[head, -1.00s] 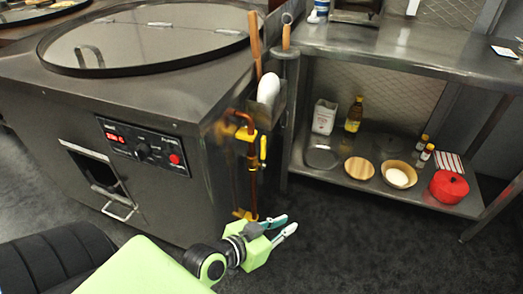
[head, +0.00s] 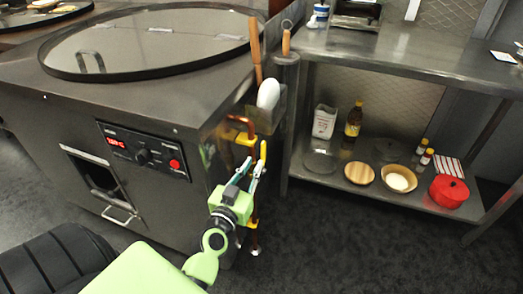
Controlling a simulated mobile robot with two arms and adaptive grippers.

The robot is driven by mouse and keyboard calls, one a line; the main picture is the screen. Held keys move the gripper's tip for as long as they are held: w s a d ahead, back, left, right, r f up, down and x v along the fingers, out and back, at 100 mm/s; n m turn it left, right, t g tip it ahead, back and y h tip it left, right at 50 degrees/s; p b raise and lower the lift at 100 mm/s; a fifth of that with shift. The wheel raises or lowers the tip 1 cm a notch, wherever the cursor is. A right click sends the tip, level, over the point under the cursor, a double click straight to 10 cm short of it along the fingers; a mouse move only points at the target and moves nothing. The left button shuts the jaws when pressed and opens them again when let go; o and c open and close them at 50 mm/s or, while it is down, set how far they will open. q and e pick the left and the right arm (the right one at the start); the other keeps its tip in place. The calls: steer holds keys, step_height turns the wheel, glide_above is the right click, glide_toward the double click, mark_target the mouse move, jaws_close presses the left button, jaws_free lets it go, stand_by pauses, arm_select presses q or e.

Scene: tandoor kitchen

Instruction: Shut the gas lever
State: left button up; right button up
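The gas lever (head: 263,152) is a yellow handle on the copper gas pipe at the right side of the tandoor counter. It stands upright, along the pipe. My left gripper (head: 251,168) is just below and in front of it, with its teal-tipped fingers apart and pointing up toward the lever. The fingertips look close to the lever's lower end; I cannot tell whether they touch it. The gripper and arm hide part of the copper pipe (head: 252,229). My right gripper is not in view.
The steel tandoor counter (head: 70,115) with a control panel (head: 145,151) stands on the left. A holder with wooden-handled tools (head: 255,45) is above the pipe. A steel shelf table (head: 400,62) with a red pot (head: 449,191) stands on the right. Dark floor lies between.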

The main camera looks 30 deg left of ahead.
mark_target(262, 150)
arm_select(q)
steer(key=x, duration=0.7)
steer(key=shift+w, duration=0.25)
jaws_close()
